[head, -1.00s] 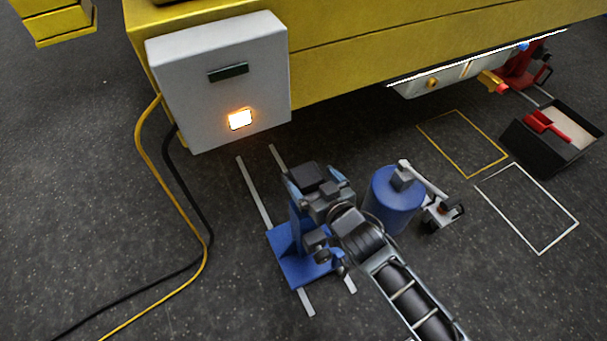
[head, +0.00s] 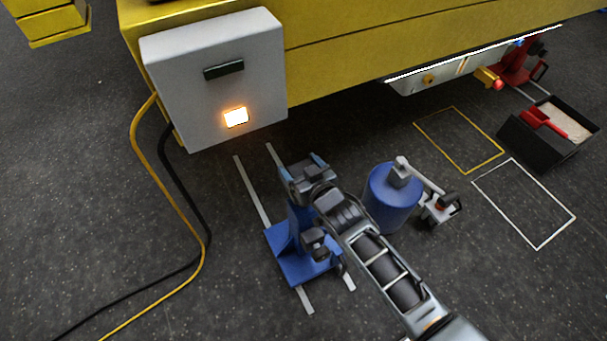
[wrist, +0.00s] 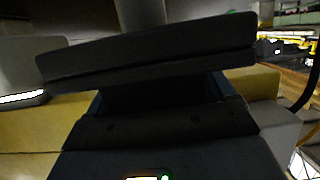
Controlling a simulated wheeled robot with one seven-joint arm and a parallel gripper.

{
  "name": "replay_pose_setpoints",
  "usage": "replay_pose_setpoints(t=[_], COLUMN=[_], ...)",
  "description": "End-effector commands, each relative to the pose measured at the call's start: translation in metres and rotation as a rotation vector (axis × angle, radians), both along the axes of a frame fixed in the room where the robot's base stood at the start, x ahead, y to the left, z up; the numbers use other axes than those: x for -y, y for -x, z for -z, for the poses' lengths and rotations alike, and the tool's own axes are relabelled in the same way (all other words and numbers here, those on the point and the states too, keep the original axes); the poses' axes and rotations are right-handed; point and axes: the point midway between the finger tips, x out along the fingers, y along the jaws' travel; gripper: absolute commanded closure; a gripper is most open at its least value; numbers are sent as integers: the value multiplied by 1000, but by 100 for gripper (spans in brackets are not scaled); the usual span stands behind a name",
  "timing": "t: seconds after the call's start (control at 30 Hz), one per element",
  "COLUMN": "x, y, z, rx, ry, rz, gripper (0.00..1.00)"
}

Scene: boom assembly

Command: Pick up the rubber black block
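A wide black slab, which looks like the rubber black block (wrist: 150,52), fills the upper middle of the wrist view, slightly tilted and very close. My gripper (head: 303,170) is at the top of the blue stand (head: 283,261) in the head view. Its blue fingertips are apart on either side of a dark shape. My gripper's dark housing (wrist: 160,128) shows below the slab in the wrist view. The slab hides the fingertips there, so I cannot tell whether they touch or grip it. In the head view the gripper largely covers the block.
A blue cylinder (head: 391,198) stands right of my arm, beside a small lever tool (head: 440,208). A yellow beam (head: 345,52) and grey box (head: 215,85) are behind. Cables (head: 205,240) lie left. A black bin (head: 531,146) and floor outlines (head: 572,216) are right.

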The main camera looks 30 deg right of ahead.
Motion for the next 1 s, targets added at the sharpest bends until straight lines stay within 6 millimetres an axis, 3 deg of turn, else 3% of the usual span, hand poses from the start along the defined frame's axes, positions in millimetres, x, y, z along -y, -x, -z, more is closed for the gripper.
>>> replay_pose_setpoints(t=[0.47,0.77,1.0], x=[0,0,0], y=[0,0,0], z=[-1,-4,-31], rx=[1,2,3], ry=[0,0,0], rz=[0,0,0], gripper=[62,62,62])
